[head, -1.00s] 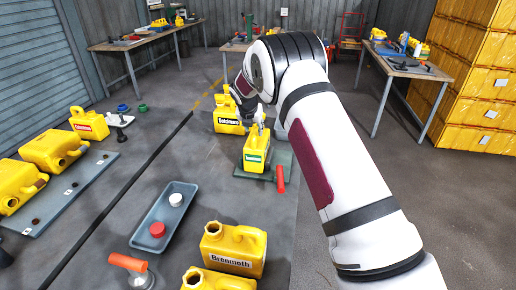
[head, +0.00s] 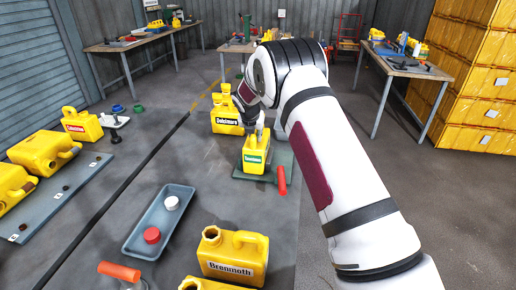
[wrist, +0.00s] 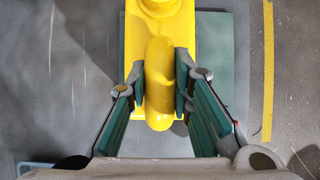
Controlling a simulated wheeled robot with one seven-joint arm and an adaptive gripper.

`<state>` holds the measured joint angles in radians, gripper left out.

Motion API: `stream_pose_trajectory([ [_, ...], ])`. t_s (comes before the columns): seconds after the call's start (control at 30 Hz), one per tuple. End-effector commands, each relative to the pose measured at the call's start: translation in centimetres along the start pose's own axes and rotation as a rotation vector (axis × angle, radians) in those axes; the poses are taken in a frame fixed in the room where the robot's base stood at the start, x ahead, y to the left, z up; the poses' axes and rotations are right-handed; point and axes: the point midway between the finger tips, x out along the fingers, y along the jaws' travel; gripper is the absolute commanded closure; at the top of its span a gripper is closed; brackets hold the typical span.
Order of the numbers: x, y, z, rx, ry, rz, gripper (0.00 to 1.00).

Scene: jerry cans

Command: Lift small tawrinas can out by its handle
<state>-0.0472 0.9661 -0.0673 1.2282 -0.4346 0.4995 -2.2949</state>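The small yellow can with a green label (head: 255,156) stands upright on a dark green plate (head: 284,160) in the head view. The label is too small to read with certainty. In the wrist view its rounded handle (wrist: 159,95) runs down the middle, with its round neck (wrist: 160,6) at the top edge. My gripper (wrist: 161,80) is over the can, with one finger pad on each side of the handle. The pads look pressed against it, so the gripper appears shut on the handle. In the head view my wrist partly hides the can's top.
A yellow can labelled Dolcimare (head: 227,118) stands close behind. A red-orange handle (head: 282,180) sticks out at the plate's front right. A grey tray (head: 143,228) with red and white caps and the Brenmoth can (head: 235,258) are nearer.

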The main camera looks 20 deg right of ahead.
Motion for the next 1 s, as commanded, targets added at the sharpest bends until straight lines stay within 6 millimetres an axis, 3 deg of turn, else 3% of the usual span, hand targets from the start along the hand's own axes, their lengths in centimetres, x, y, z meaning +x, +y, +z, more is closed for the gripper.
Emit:
stream_pose_trajectory([
  [0.23, -0.3, 0.1, 0.3, -0.001, -0.001, 0.001, 1.0],
  [1.0, -4.5, 0.1, 2.8, 0.0, -0.002, 0.003, 1.0],
])
